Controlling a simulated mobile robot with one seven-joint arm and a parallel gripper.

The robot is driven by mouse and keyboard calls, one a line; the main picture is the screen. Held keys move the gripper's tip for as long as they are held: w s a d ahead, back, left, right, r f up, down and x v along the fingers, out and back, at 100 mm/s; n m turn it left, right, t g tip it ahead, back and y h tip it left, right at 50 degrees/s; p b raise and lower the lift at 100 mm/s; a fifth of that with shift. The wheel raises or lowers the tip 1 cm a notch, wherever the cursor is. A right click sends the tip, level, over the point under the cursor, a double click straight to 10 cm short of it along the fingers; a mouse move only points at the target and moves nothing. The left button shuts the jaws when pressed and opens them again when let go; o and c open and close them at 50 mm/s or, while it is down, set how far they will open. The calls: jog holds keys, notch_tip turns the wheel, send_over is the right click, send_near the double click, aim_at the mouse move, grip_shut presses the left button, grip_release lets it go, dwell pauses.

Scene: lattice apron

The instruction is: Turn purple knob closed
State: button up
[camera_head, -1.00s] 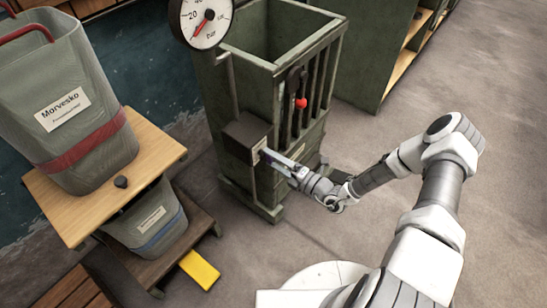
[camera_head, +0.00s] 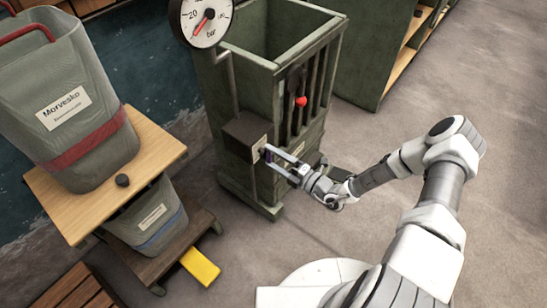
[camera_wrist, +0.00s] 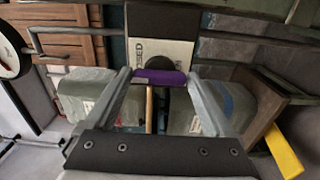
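The purple knob (camera_wrist: 160,77) is a short bar on a dark round hub, lying across the span between my fingertips in the wrist view. It shows small in the head view (camera_head: 268,156). My gripper (camera_head: 270,156) is at the knob, with a finger at each end of the bar, and appears shut on it lengthwise; the wrist view shows almost no gap at either end. Behind the knob is a pale label plate (camera_wrist: 160,52), with letters ending in "SED" turned sideways. The rest of the word is hidden by my finger and the knob.
The knob's dark box (camera_head: 246,134) is fixed to a green barred bin (camera_head: 235,100). A gauge (camera_head: 205,20) stands above. A wooden cart (camera_head: 55,215) with grey buckets is at left. Floor at right is clear.

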jog(key=shift+o, duration=0.6)
jog(key=shift+d, duration=0.1)
jog(key=shift+s+d, duration=0.2)
jog(key=shift+d, duration=0.05)
jog(key=p+v, duration=0.1)
jog(key=v, duration=1.5)
jog(key=shift+s+d+p, duration=0.25)
jog(key=shift+s+p, duration=0.05)
jog(key=shift+p, duration=0.1)
